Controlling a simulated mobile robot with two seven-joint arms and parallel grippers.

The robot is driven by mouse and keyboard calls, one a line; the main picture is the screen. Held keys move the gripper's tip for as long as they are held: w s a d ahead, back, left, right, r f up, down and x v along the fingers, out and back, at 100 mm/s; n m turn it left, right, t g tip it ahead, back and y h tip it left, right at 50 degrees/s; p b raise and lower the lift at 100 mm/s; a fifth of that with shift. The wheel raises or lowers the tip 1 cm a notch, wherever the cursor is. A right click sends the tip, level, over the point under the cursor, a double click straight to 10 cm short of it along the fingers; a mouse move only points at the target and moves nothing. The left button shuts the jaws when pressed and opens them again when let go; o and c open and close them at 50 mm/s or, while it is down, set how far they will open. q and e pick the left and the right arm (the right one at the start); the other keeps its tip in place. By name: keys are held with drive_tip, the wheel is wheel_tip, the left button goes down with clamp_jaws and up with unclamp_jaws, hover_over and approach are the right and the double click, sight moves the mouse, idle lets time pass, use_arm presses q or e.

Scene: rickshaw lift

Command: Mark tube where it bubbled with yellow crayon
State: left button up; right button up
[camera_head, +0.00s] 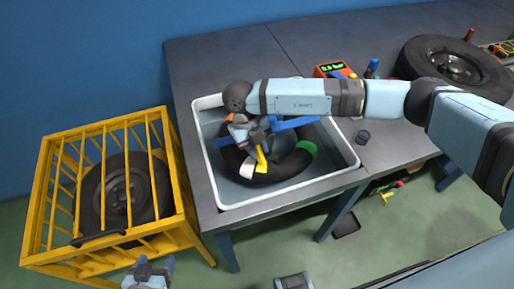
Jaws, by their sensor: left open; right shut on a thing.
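The black tube (292,166) lies in a white-rimmed basin (345,160) on the workbench. It carries a green band (307,148) at its right and a white band (248,167) at its lower left. My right arm reaches in from the right and covers the tube's upper part. My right gripper (258,146) is shut on the yellow crayon (261,160), which points down over the tube's lower left. I cannot tell whether the crayon touches the tube. My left gripper (148,268) is open at the bottom edge, away from the basin, partly cut off.
A yellow barred cage (180,190) holding a wheel (120,195) stands left of the bench (215,60).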

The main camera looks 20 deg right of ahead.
drive_tip(key=shift+r+p, duration=1.4)
drive_tip(key=shift+r, duration=1.35)
